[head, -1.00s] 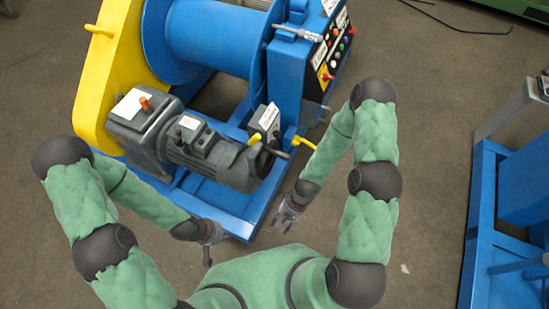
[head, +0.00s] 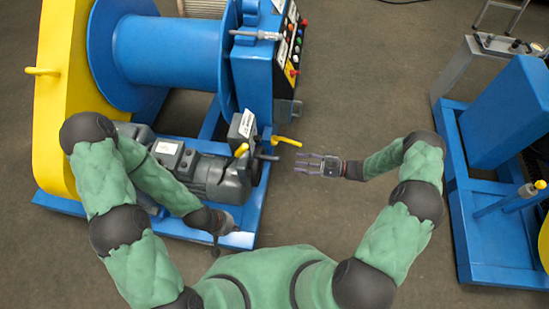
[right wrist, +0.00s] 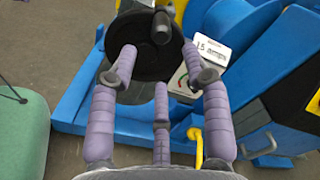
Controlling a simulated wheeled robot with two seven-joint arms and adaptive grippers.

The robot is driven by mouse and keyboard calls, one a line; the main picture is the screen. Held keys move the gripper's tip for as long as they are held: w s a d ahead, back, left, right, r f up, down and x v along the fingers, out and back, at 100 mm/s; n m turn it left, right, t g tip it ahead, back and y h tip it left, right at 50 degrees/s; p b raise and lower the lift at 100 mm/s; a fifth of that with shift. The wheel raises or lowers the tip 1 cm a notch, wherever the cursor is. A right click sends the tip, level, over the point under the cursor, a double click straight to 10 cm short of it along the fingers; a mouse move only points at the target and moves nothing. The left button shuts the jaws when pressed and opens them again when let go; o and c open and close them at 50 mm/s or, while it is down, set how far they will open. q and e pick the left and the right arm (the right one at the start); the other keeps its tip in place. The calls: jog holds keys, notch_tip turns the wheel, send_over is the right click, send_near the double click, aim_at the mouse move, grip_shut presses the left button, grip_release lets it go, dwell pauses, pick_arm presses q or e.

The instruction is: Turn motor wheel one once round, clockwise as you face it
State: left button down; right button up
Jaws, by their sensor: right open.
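The motor wheel is a black disc (right wrist: 140,66) with a stubby dark handle (right wrist: 161,28) standing out near its upper right edge, in the right wrist view. In the head view it is a small dark shape at the right end of the grey motor (head: 208,174). My right gripper (head: 308,163) is open and empty, to the right of the wheel, with its fingers pointing left at it. In the right wrist view its purple fingers (right wrist: 160,68) are spread in front of the disc, apparently apart from the handle. My left gripper (head: 222,228) hangs low by the blue base; its fingers are unclear.
Yellow levers (head: 286,141) stick out close to the wheel. A labelled box (right wrist: 209,50) sits beside it. The blue base (head: 236,240) lies below. A second blue machine (head: 508,115) stands at the right, with bare floor between.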

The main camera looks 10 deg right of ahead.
aim_at(274, 159)
jog(key=b+x, duration=0.2)
jog(key=x, duration=0.8)
jog(key=shift+w+a, duration=0.15)
jog(key=shift+a, duration=0.2)
grip_shut()
